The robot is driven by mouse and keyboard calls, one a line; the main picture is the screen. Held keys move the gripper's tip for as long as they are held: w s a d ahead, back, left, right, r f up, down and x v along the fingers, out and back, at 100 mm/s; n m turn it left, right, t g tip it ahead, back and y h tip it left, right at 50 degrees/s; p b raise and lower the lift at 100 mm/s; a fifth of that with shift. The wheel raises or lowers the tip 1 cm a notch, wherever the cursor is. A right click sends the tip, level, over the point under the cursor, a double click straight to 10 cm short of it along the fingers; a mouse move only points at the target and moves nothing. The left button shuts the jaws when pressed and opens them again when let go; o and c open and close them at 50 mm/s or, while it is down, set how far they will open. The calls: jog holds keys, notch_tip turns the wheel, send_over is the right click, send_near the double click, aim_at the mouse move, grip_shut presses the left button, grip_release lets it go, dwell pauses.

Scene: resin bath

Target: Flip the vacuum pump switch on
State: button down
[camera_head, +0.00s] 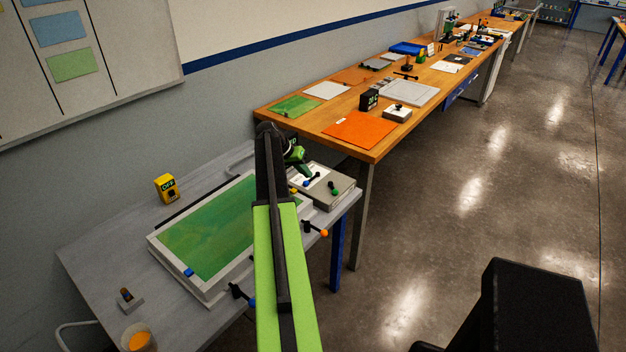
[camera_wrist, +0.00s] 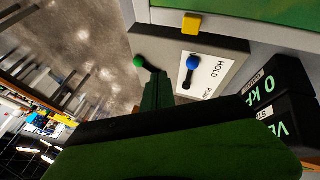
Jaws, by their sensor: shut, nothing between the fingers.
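A yellow box with a dark face reading OFF (camera_head: 166,187) stands at the back of the grey bench, left of my arm. A grey control box (camera_head: 335,195) sits at the bench's right end. It has a blue-knobbed lever (camera_wrist: 191,64) beside a white label (camera_wrist: 208,74) reading HOLD and partly PUMP, and a green-knobbed lever (camera_wrist: 140,61). My gripper (camera_head: 303,169) is shut and empty, above the control box. In the wrist view its green fingertips (camera_wrist: 157,80) appear close to the green-knobbed lever; contact cannot be told.
A white-framed green bath (camera_head: 205,225) fills the bench's middle, with small clamps at its edges. A cup with orange contents (camera_head: 138,340) stands at the front left. Dark displays (camera_wrist: 285,88), one reading 0 kPa, show beside the control box. A wooden bench (camera_head: 330,115) stands beyond.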

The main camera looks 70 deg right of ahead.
aim_at(326, 194)
jog(key=b+x, duration=0.6)
jog(key=x, duration=0.2)
jog(key=shift+w+f, duration=0.1)
jog(key=shift+f, duration=0.3)
jog(key=s, duration=0.2)
jog(key=shift+s+r, duration=0.15)
jog(key=shift+s, duration=0.2)
jog(key=shift+s+d, duration=0.15)
jog(key=shift+s, duration=0.45)
